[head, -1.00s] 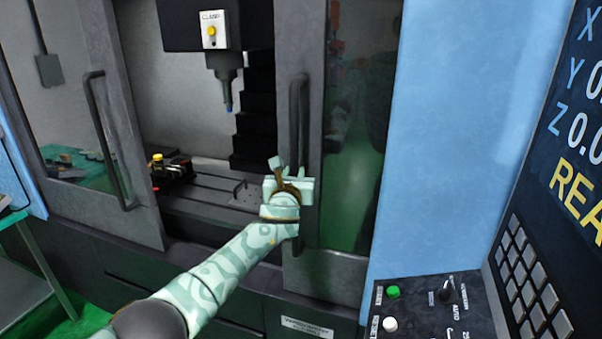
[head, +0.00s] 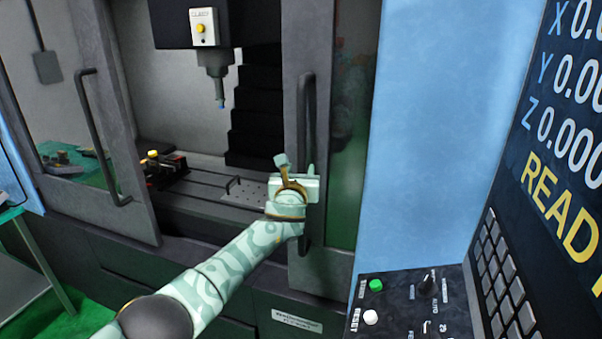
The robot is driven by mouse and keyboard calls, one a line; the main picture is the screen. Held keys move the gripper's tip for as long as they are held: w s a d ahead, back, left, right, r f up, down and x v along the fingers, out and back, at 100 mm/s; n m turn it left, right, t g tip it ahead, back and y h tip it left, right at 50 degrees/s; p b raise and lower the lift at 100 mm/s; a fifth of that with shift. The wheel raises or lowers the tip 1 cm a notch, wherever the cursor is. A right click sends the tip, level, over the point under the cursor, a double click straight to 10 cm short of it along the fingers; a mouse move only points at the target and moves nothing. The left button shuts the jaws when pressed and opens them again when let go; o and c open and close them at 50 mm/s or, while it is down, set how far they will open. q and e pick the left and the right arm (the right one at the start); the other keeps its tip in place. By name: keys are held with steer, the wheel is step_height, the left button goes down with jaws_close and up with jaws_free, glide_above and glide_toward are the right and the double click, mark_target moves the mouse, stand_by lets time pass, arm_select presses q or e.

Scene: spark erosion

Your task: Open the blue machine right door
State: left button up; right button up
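The blue machine's right door (head: 343,130) is a dark grey frame with a window and a vertical bar handle (head: 305,110). It stands partly slid behind the blue panel, with a wide gap between it and the left door (head: 125,120). My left gripper (head: 297,172) is at the lower half of the right door's handle, against or around it. Its fingers overlap the handle, so I cannot tell whether they are closed on it. My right gripper is not in view.
The machine's spindle head (head: 203,28) and bed (head: 200,185) show through the gap. A control panel (head: 560,130) and button console (head: 405,305) stand at the right, beside the blue panel (head: 425,120). A green-topped table (head: 12,215) is at the left edge.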

arm_select(q)
steer(key=s+a+p, duration=0.2)
steer(key=s+p, duration=0.3)
steer(key=s, duration=1.1)
steer(key=shift+a+p, duration=0.25)
steer(key=shift+p, duration=0.05)
steer(key=shift+f, duration=0.15)
